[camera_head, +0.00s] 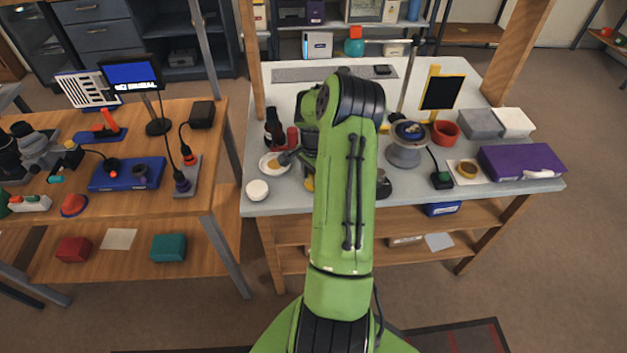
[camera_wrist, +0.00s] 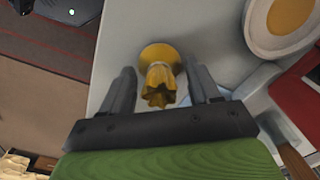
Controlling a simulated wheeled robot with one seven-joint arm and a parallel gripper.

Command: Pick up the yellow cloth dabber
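The yellow cloth dabber (camera_wrist: 160,86) is in the upper middle of the wrist view, with a crinkled end toward the camera and a rounder yellow part beyond. My gripper (camera_wrist: 160,66) is open, with one dark finger on each side of the dabber. Gaps show between the fingers and the dabber, so it is not clamped. In the head view a small yellow patch (camera_head: 309,184), likely the dabber, shows at the left edge of my green arm. The arm hides most of the gripper there.
A pale dish with a yellow inside (camera_head: 271,166) lies left of my arm, near a dark bottle (camera_head: 273,131) and a white jar (camera_head: 257,190). A round grey stand (camera_head: 404,155) is to the right. The bench's front edge is close.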

